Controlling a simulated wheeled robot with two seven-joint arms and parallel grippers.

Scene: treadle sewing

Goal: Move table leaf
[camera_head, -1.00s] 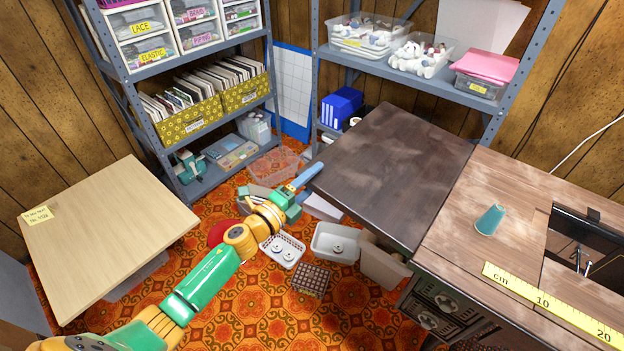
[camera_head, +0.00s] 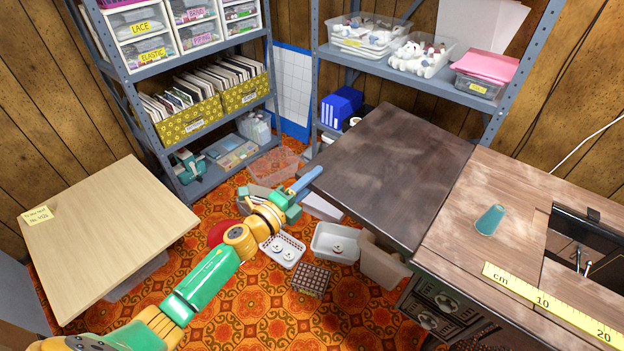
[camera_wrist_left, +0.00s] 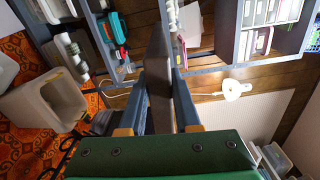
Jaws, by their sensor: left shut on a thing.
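The table leaf (camera_head: 395,170) is a dark brown wooden panel, lying about level against the left side of the sewing table (camera_head: 460,225). My left gripper (camera_head: 312,178) is at the leaf's left edge in the head view. In the left wrist view, the leaf (camera_wrist_left: 158,75) shows edge-on as a dark slab between the two blue fingers of my left gripper (camera_wrist_left: 159,110), which is shut on it. The fingers partly hide the leaf's edge. My right gripper is in neither view.
A teal thread cone (camera_head: 490,220) and a yellow ruler (camera_head: 550,305) lie on the sewing table. Bins and a white tray (camera_head: 283,250) stand on the patterned floor below the leaf. Shelves (camera_head: 400,70) stand behind it. A light wooden table (camera_head: 105,235) is at left.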

